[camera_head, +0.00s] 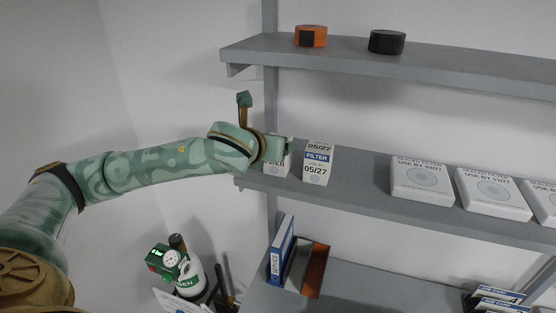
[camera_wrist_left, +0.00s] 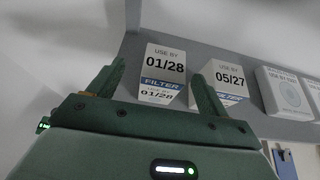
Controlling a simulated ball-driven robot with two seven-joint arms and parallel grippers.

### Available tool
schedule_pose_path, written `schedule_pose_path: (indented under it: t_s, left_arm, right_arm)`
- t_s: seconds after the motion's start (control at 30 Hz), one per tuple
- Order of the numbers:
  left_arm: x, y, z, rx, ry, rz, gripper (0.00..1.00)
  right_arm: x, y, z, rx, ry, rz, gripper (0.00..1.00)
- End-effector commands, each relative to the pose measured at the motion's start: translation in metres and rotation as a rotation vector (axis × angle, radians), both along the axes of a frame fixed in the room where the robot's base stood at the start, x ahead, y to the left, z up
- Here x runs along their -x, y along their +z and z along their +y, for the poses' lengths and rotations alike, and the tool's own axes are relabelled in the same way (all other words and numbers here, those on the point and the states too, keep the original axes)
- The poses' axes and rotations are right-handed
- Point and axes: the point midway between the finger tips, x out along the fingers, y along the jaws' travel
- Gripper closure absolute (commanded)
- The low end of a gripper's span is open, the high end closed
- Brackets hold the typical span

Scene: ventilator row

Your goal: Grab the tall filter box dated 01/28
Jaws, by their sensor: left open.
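The tall white filter box dated 01/28 (camera_wrist_left: 164,62) stands upright on the grey shelf in the left wrist view, with a blue FILTER band. In the head view the same box (camera_head: 274,170) is mostly hidden behind my left gripper (camera_head: 284,147). My left gripper (camera_wrist_left: 158,70) is open and empty. Its two fingers show on either side of the 01/28 box, which appears beyond them; I cannot tell whether they touch it. A similar tall box dated 05/27 (camera_head: 318,163) stands just to the right. In the left wrist view, the right finger overlaps this 05/27 box (camera_wrist_left: 231,74).
Flat white filter boxes, including one at the middle (camera_head: 421,181), sit further right on the same shelf (camera_head: 362,190). An upper shelf (camera_head: 450,72) holds an orange roll (camera_head: 311,36) and a black roll (camera_head: 387,42). A blue-and-white binder (camera_head: 281,250) stands below.

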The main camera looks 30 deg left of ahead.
Motion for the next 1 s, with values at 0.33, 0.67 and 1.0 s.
schedule_pose_path:
  t_s: [0.33,0.67,1.0]
  left_arm:
    - [-0.035,-0.018,0.003,0.0,0.0,0.002,0.22]
    - [-0.06,-0.032,0.008,-0.002,-0.002,-0.001,0.22]
    - [-0.059,-0.032,0.008,-0.001,0.0,-0.001,0.7]
  right_arm:
    - [0.002,0.003,0.003,-0.003,-0.002,0.003,1.0]
    - [0.004,0.004,0.004,-0.005,-0.001,0.006,1.0]
    - [0.004,0.004,0.003,-0.004,0.0,0.007,1.0]
